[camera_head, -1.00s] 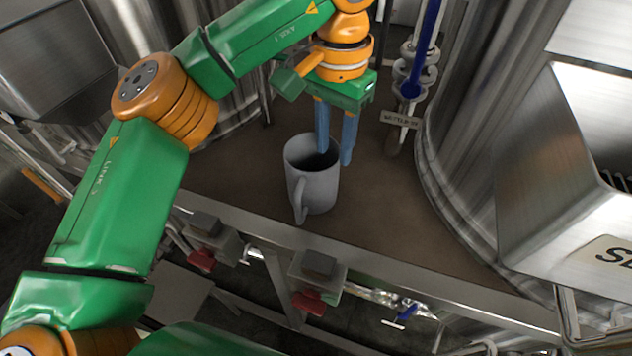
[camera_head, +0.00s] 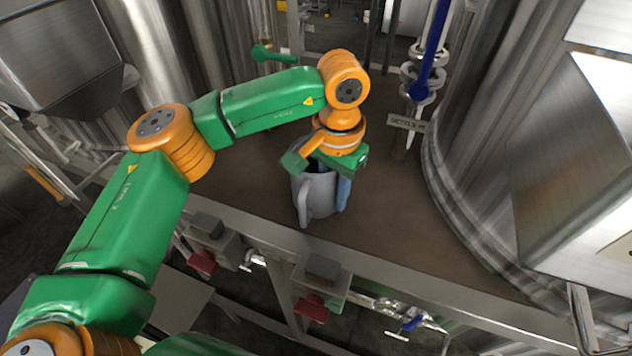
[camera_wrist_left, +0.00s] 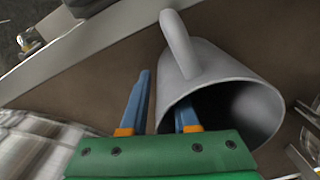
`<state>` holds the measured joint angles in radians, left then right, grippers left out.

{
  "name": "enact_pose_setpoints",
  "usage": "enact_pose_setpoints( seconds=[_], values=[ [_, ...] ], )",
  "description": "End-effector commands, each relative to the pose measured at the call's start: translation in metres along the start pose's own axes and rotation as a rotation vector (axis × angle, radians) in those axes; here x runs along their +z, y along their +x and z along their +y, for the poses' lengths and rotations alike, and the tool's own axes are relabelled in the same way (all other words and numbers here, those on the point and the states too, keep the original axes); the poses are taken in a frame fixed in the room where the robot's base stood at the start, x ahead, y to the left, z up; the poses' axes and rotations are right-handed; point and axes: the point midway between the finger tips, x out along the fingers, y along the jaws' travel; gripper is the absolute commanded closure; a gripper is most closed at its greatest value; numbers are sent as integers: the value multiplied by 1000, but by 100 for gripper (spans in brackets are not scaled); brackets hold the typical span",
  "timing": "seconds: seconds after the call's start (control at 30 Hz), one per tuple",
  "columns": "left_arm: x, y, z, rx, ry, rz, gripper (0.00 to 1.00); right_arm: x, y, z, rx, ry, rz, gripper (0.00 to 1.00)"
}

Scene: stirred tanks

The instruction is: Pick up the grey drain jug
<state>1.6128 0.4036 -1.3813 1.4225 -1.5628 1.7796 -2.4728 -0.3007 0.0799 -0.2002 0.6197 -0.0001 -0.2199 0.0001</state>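The grey drain jug (camera_head: 318,196) stands upright on the brown surface, its handle towards the front. In the left wrist view the jug (camera_wrist_left: 212,62) shows its open dark mouth and its handle. My left gripper (camera_head: 336,186) points down over the right part of the jug's rim. In the left wrist view the gripper (camera_wrist_left: 162,98) has one blue finger outside the jug wall and the other inside the mouth. The fingers are apart, with a gap to the wall visible on the outer side. The inner fingertip is hidden in the jug. My right gripper is not in view.
A large steel tank (camera_head: 480,150) stands to the right. A blue-handled valve pipe (camera_head: 422,80) with a label plate (camera_head: 408,122) stands behind the jug. A metal edge rail (camera_head: 400,270) and red-knobbed boxes run along the front. The brown surface (camera_head: 390,215) right of the jug is clear.

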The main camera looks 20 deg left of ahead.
Motion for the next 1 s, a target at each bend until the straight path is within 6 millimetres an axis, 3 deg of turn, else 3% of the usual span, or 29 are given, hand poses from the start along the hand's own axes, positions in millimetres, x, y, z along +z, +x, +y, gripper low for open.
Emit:
enact_pose_setpoints(
  seconds=[0.03, 0.1, 1.0],
  values=[
    [0, 0, 0, 0, 0, 0, 89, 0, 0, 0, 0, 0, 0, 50],
    [0, 0, 0, 0, 0, 0, 100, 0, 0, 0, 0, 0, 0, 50],
    [0, 0, 0, 0, 1, 0, 100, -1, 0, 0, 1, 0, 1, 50]
  ],
)
